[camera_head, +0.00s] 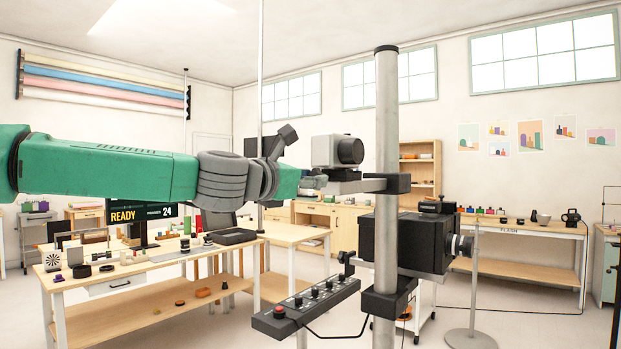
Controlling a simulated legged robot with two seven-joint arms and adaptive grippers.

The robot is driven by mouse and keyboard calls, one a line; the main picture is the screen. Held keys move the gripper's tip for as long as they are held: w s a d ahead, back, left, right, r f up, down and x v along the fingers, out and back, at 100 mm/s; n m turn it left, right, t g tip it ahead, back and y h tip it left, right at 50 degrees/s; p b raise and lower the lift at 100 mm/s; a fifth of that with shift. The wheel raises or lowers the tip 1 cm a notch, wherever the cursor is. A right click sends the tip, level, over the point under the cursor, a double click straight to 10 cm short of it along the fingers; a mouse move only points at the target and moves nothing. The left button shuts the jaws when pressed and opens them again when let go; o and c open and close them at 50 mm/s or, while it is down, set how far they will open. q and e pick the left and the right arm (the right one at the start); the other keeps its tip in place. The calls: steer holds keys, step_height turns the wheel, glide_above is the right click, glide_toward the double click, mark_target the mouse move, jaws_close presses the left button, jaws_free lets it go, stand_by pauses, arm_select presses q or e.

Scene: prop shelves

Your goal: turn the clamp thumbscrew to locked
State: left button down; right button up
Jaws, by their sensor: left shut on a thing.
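A grey upright column (386,130) stands right of centre. A black clamp (394,183) is fitted around it, with a grey part reaching left from it. My left arm comes in from the left, and my left gripper (315,182) is at the left end of that part. The gripper is small in view and shut on the clamp thumbscrew there. The thumbscrew is mostly hidden by the fingers, and its turn position cannot be read. My right gripper is not in view.
A grey boxy device (334,151) sits just above the gripper. A black camera body (408,242) and a control bar with knobs (305,308) are on the column lower down. A workbench with small items (150,262) stands at the left. A screen (140,213) reads READY.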

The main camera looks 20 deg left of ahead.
arm_select(q)
steer(key=shift+a+r, duration=0.1)
steer(key=shift+r, duration=0.25)
